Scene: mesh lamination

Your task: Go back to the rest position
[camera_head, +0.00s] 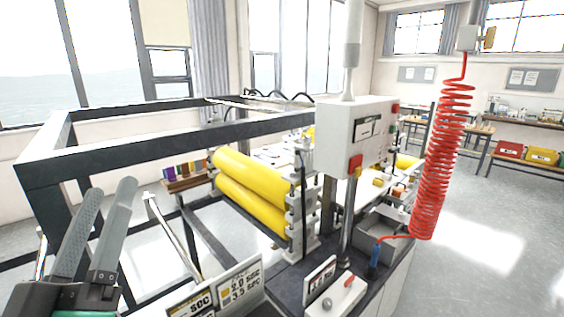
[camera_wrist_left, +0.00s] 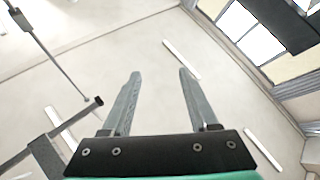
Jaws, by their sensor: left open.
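My left gripper (camera_head: 106,215) is at the lower left of the head view, its two grey fingers pointing up and apart. In the left wrist view the left gripper (camera_wrist_left: 160,85) is open and empty, with only ceiling, window and wall behind its fingers. It touches nothing that I can see. My right gripper is in neither view.
A dark metal frame (camera_head: 150,147) stands just beyond my left gripper. Behind it are yellow rollers (camera_head: 250,190), a white control box (camera_head: 352,135) and a red coiled hose (camera_head: 440,160). Sign cards (camera_head: 222,290) stand at the front. Open floor (camera_head: 490,240) lies to the right.

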